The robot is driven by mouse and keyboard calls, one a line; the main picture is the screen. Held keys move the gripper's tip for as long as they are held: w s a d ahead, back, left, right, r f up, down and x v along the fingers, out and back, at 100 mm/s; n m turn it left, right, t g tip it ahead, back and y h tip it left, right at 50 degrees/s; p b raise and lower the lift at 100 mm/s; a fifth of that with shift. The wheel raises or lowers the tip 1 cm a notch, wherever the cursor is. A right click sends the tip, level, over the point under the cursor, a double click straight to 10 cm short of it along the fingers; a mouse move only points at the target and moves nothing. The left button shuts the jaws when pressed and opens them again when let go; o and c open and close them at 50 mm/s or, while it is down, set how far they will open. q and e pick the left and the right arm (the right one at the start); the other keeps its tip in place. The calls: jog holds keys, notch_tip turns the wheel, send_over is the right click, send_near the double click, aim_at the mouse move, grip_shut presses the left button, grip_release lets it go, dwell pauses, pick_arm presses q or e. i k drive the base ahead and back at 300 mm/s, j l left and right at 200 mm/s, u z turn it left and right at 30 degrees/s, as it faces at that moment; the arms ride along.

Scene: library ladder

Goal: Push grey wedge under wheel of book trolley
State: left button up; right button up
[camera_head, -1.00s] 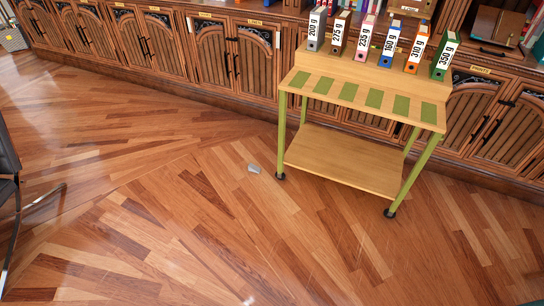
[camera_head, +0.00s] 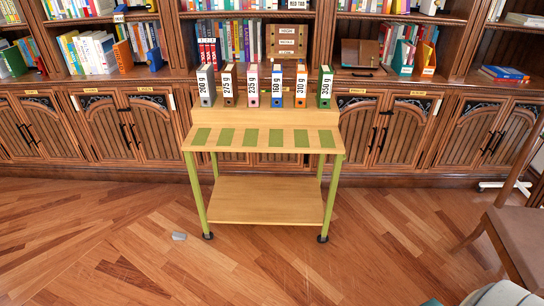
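The grey wedge (camera_head: 179,236) lies on the wooden floor, a short way to the left of the book trolley's (camera_head: 265,200) front left wheel (camera_head: 208,236). A gap of bare floor separates the two. The trolley has a wooden top, a lower shelf and green legs. Its front right wheel (camera_head: 323,239) also shows; its rear wheels cannot be made out. Neither of my grippers can be seen in the head view.
Several labelled binders (camera_head: 251,85) stand in a row on the trolley. Shelves and closed cabinets (camera_head: 120,130) run along the wall behind it. A chair (camera_head: 518,235) stands at the right. The floor (camera_head: 90,240) to the left and in front is clear.

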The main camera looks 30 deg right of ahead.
aim_at(176, 236)
jog(key=z, duration=0.55)
jog(key=i+j+z, duration=0.2)
jog(key=j, duration=0.15)
jog(key=i+j+z, duration=0.2)
jog(key=j, duration=0.15)
jog(key=i+j+z, duration=0.1)
jog(key=j+z, duration=0.35)
jog(key=j, duration=0.35)
jog(key=i, duration=0.05)
